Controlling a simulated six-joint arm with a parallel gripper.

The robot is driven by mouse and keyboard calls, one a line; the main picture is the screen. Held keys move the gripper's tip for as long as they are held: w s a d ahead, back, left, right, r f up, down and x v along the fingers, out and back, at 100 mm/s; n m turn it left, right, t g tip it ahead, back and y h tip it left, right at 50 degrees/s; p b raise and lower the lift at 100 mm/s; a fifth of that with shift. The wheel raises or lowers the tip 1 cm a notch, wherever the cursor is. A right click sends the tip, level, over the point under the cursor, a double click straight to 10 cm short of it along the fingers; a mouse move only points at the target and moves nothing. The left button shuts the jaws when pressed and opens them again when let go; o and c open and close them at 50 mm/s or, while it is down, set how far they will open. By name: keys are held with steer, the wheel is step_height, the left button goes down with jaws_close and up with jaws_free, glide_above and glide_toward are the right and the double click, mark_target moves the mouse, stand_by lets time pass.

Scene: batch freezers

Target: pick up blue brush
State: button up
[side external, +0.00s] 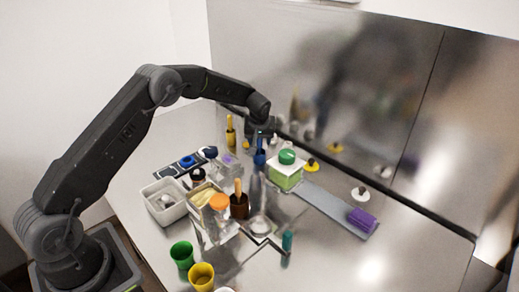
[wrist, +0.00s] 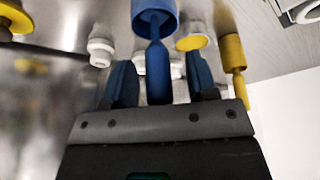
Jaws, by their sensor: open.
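The blue brush (side external: 260,158) stands upright near the back metal wall in the side view, directly below my gripper (side external: 262,133). In the wrist view, the blue brush (wrist: 157,65) has a slim handle and a wider cylindrical end at the top edge. Its handle shows between the two blue fingers of my gripper (wrist: 160,80). The fingers are apart, with a gap visible on either side of the handle. I cannot tell how far down the handle the fingers reach.
A yellow brush (side external: 230,135) stands left of the blue one, and a green-lidded container (side external: 287,178) stands to its right. A brown brush (side external: 239,205) is in front. The metal wall (side external: 330,80) is close behind. The front right of the table is clear.

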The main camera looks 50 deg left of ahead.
steer(key=shift+c, duration=0.4)
steer(key=c, duration=0.9)
steer(key=shift+r, duration=0.45)
step_height(320, 180, up, 4)
steer(key=shift+a+f, duration=0.1)
steer(key=shift+f, duration=0.1)
steer(key=s+a+r, duration=0.2)
steer(key=a, duration=0.1)
steer(key=s+a+r, duration=0.2)
steer(key=s, duration=0.1)
steer(key=s+a+r, duration=0.2)
steer(key=a, duration=0.1)
steer(key=shift+s+a+r, duration=0.25)
steer(key=shift+s+a, duration=0.05)
